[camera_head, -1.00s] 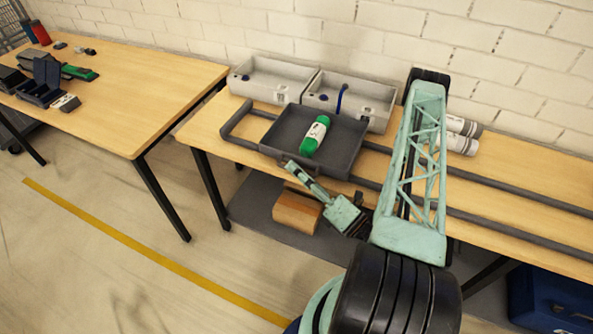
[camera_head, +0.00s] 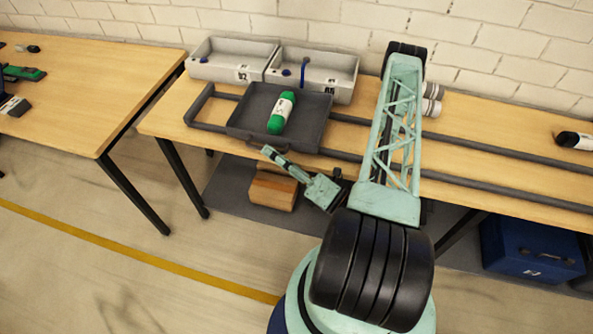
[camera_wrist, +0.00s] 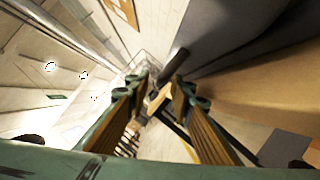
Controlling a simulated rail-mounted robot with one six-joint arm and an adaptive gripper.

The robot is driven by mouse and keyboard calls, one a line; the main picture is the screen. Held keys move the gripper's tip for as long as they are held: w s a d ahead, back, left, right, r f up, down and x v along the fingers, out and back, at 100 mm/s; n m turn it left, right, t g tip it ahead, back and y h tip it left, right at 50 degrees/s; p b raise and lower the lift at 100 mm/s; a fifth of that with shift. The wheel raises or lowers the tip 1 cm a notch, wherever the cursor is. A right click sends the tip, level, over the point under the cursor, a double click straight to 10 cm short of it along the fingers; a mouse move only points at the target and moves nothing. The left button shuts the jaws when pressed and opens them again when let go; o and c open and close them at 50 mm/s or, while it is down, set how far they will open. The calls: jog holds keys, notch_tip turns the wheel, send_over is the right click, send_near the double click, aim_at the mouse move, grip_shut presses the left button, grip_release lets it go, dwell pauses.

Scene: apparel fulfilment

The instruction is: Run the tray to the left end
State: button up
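The dark grey tray (camera_head: 317,107) sits on the rails, nearer their left end, with a stretch of bare rail to its left. My gripper (camera_head: 267,151) is at the tray's front side, close to the front handle (camera_head: 240,133). In the wrist view my two fingers (camera_wrist: 161,92) stand apart with a gap between them. A dark bar (camera_wrist: 176,64), seemingly the handle, shows near the fingertips. I cannot tell whether it touches a finger.
The rails (camera_head: 480,181) run along the wooden table, joined by a left end piece (camera_head: 196,104). Two grey bins (camera_head: 225,68) (camera_head: 343,83) stand behind the tray. White rolls (camera_head: 431,99) lie behind my arm. A brown box (camera_head: 273,190) sits on the shelf below. Another table (camera_head: 85,90) is left.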

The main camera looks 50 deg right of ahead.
jog(key=a+v, duration=0.1)
jog(key=v, duration=0.8)
jog(key=shift+d, duration=0.45)
dwell(0.7)
jog(key=shift+s, duration=0.15)
dwell(0.5)
